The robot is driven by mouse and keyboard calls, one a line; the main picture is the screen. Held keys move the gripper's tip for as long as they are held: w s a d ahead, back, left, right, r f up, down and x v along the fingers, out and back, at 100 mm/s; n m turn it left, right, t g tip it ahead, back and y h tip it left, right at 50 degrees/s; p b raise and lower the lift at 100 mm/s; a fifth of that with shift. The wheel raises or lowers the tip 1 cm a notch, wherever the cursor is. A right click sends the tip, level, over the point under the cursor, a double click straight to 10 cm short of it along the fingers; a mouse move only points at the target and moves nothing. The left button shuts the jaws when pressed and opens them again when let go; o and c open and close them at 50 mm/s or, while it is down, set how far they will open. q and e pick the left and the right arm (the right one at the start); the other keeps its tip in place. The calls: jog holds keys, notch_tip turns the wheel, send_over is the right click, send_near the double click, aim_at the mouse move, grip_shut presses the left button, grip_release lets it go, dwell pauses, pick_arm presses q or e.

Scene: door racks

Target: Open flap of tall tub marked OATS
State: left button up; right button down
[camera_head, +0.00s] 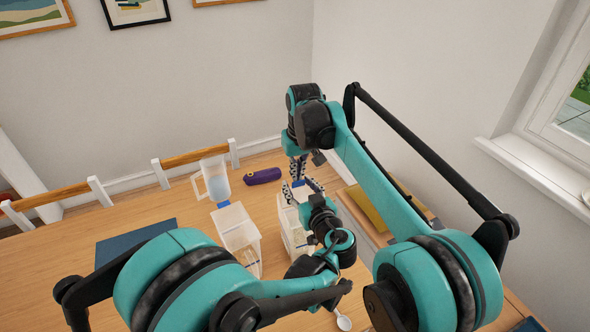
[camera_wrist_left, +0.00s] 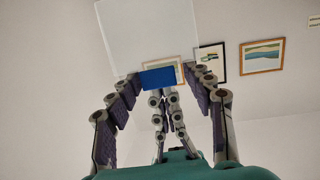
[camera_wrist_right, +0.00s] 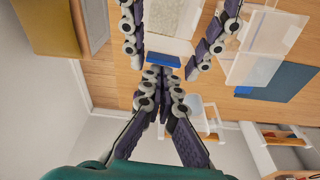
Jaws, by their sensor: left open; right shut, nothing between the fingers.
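The clear tub (camera_head: 289,238) at mid-table is partly hidden by my left arm; no OATS marking is readable. Its blue tab (camera_head: 299,183) shows at its far side. The tab (camera_wrist_left: 158,77) and a pale panel (camera_wrist_left: 147,35) show in the left wrist view; I cannot tell whether the flap is raised. My left gripper (camera_wrist_left: 162,82) is open, its fingers on either side of the tab. My right gripper (camera_wrist_right: 160,72) is shut and empty, its tips close to the tab (camera_wrist_right: 163,60); contact is unclear. In the head view it points down (camera_head: 298,163) behind the tub.
Another clear tub (camera_head: 236,228) with a blue tab stands just left. A dark blue mat (camera_head: 135,243) lies left, a spoon (camera_head: 344,322) in front.

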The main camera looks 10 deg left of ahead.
pick_arm(q)
jog(key=shift+d, duration=0.1)
jog(key=v, duration=1.2)
jog(key=s+a+f+m+g+h, duration=0.25)
jog(key=a+f+g, duration=0.2)
jog(key=a, duration=0.65)
jog(key=s+a+m+g+h+p, duration=0.1)
jog(key=s+a+m+g+h, duration=0.1)
jog(key=s, duration=0.9)
jog(key=a+m+h, duration=0.1)
jog(key=a+h, duration=0.1)
jog(key=h, duration=0.1)
jog(key=shift+f+p, duration=0.2)
jog(key=shift+p, duration=0.15)
pick_arm(e)
jog(key=shift+w+a+f, duration=0.1)
jog(key=shift+w+a, duration=0.1)
jog(key=shift+w, duration=0.25)
jog(key=shift+w+a+f, duration=0.1)
jog(key=shift+w+a, duration=0.1)
jog(key=shift+w, duration=0.2)
